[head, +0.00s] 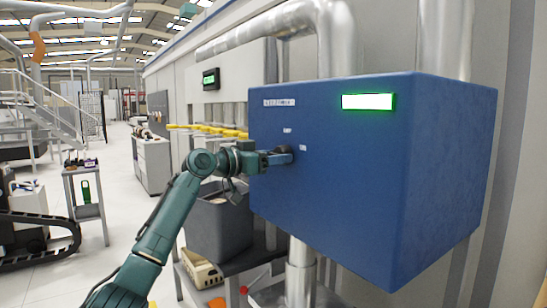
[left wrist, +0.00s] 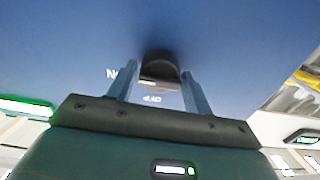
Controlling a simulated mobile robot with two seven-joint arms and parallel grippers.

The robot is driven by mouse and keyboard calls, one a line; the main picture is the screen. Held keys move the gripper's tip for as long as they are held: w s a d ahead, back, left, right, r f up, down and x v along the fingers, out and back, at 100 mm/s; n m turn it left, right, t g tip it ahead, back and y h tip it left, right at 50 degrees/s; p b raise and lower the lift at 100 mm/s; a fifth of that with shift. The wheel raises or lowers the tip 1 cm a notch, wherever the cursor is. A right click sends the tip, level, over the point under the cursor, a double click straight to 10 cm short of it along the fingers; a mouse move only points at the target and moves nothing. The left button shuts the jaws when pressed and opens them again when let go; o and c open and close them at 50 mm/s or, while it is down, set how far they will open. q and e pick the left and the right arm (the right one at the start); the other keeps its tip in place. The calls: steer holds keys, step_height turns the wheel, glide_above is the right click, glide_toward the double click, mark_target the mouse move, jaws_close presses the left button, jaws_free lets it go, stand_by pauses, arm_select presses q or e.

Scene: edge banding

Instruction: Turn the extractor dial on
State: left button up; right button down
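My right gripper is not in view.
Yellow bars (head: 208,130) stick out behind the arm. A small trolley (head: 88,205) stands at left. The aisle floor (head: 120,195) is open.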

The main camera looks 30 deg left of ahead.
arm_select(q)
steer(key=o, duration=0.3)
steer(key=b+v, duration=0.4)
steer(key=v, duration=0.9)
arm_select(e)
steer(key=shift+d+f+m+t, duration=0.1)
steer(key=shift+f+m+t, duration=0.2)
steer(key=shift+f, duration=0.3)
arm_select(q)
steer(key=shift+s+a, duration=0.1)
